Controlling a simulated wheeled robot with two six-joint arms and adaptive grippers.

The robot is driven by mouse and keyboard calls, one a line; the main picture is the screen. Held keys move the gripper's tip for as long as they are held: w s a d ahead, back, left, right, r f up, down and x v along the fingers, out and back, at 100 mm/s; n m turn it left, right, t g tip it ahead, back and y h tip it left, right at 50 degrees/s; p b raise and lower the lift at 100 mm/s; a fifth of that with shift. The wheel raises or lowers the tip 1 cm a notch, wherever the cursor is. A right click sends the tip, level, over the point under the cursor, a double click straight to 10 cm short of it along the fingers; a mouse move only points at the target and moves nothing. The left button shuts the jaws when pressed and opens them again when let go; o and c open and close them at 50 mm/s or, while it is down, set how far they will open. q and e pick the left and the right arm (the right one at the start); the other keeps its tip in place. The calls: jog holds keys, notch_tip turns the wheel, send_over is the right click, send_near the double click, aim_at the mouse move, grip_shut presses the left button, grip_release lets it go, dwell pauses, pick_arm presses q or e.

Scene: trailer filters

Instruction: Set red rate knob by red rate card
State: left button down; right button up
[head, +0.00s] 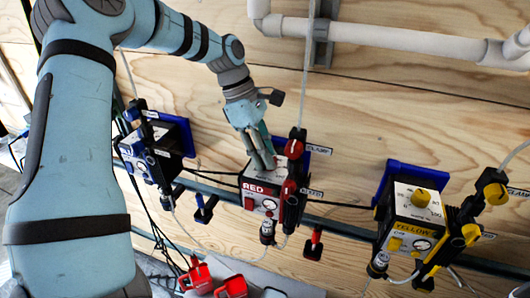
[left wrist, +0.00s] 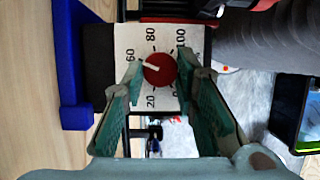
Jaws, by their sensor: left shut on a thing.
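The red pump box (head: 262,191), marked RED, is mounted in the middle of the wooden wall. My left gripper (head: 263,158) reaches down onto its white top face and hides the knob in the head view. In the left wrist view the red rate knob (left wrist: 160,70) sits on a white dial face (left wrist: 122,37) with numbers. Its white pointer points left, close to the 60 mark. The left gripper (left wrist: 158,80) is shut on the knob, with a green pad on each side. I cannot make out a red rate card. My right gripper is not in view.
A blue-marked pump (head: 150,150) stands left and a yellow-marked pump (head: 412,215) right. Black and red clamp parts (head: 293,165) stand close to the right of my gripper. Thin tubes and cables run between the pumps. Red containers (head: 197,275) lie below.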

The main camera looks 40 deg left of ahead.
pick_arm(q)
jog(key=c, duration=1.7)
grip_release()
jog(key=shift+s+f, duration=0.15)
jog(key=o, duration=0.4)
jog(key=shift+d, duration=0.1)
jog(key=v, duration=1.2)
jog(key=shift+w, duration=0.25)
